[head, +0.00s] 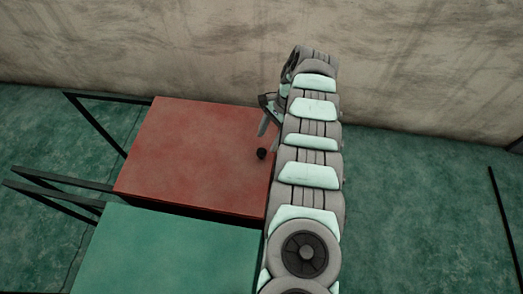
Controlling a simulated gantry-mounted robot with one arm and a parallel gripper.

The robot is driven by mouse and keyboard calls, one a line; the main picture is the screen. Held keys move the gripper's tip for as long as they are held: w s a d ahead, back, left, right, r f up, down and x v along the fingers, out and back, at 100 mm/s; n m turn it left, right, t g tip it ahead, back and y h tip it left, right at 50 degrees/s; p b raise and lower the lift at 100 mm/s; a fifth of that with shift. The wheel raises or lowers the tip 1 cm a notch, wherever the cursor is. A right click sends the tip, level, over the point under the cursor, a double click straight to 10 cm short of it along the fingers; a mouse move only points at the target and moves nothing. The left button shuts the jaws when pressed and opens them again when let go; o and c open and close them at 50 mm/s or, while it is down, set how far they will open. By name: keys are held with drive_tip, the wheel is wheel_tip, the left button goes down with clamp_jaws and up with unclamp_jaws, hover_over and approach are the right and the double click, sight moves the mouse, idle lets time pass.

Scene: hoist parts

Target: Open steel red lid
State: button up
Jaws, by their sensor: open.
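The red lid (195,150) is a flat, roughly square red panel left of the middle in the head view. It looks closed, lying flat. A small black knob (262,154) shows at its right edge, close to my arm. My gripper (264,128) is above the lid's right edge, just over the knob, and is open. It looks apart from the knob, though the small gap is hard to judge. My arm hides the lid's right side and part of the gripper.
A green panel (170,255) lies nearer, in front of the red lid, with a dark gap between them. Black bars (95,127) stick out at the left of both panels. A wall (420,70) stands behind. Green floor (410,210) is clear at right, apart from a thin black bar (505,225).

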sight(262, 151)
drive_tip(key=b+x, duration=0.2)
drive_tip(key=x, duration=0.3)
drive_tip(key=shift+a+f, duration=0.15)
drive_tip(key=shift+f, duration=0.2)
drive_tip(key=shift+r, duration=0.1)
drive_tip(key=shift+c, duration=0.5)
clamp_jaws()
idle(0.4)
